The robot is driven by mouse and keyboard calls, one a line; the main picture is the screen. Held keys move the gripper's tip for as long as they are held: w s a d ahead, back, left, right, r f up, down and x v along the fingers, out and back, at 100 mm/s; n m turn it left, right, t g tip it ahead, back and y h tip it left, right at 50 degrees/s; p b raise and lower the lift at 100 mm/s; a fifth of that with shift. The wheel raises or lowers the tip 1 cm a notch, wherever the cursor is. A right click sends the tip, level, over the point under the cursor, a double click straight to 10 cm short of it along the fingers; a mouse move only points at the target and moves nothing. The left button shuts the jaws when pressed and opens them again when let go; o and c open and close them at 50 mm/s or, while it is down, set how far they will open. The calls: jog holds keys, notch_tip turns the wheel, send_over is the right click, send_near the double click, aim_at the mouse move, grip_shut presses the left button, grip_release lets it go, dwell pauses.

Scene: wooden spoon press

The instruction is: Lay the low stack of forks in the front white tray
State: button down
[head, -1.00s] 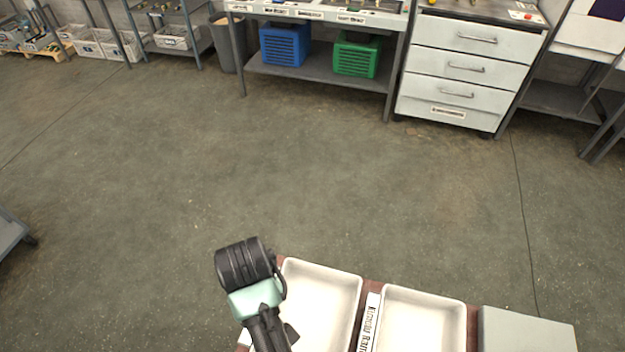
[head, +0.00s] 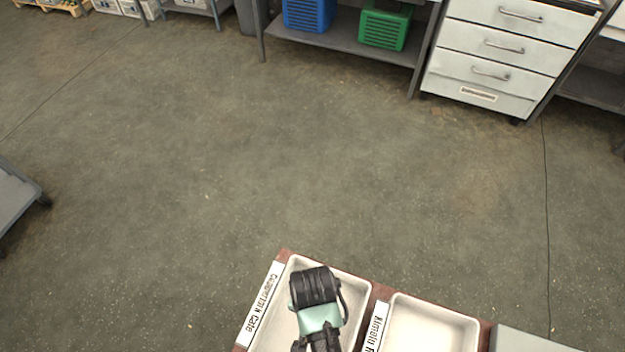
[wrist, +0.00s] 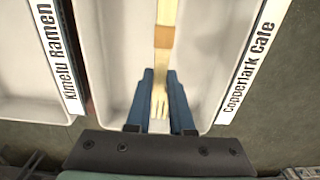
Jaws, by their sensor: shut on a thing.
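In the wrist view my gripper (wrist: 160,85) has its two blue fingers shut on a narrow stack of pale wooden forks (wrist: 167,12). A brown band wraps the handles, and the tines point toward the gripper's base. The forks are over the white tray (wrist: 213,45) beside the "Copperlark Cafe" label; I cannot tell whether they touch its floor. In the head view my arm's end covers part of this tray (head: 352,282), and the forks are hidden. A second white tray (head: 440,325) is to its right, beside the "Kimelu Ramen" label.
Both trays sit on a brown-edged surface (head: 285,253) at the bottom of the head view. A pale grey panel (head: 530,342) is to their right. Open floor (head: 230,150) lies beyond. A bench with blue (head: 308,14) and green (head: 385,25) crates and a drawer cabinet (head: 495,55) stand at the back.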

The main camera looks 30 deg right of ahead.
jog(key=shift+f, duration=2.15)
jog(key=c, duration=0.8)
grip_release()
jog(key=shift+f, duration=0.1)
notch_tip(320, 180, up, 12)
jog(key=shift+r, duration=0.15)
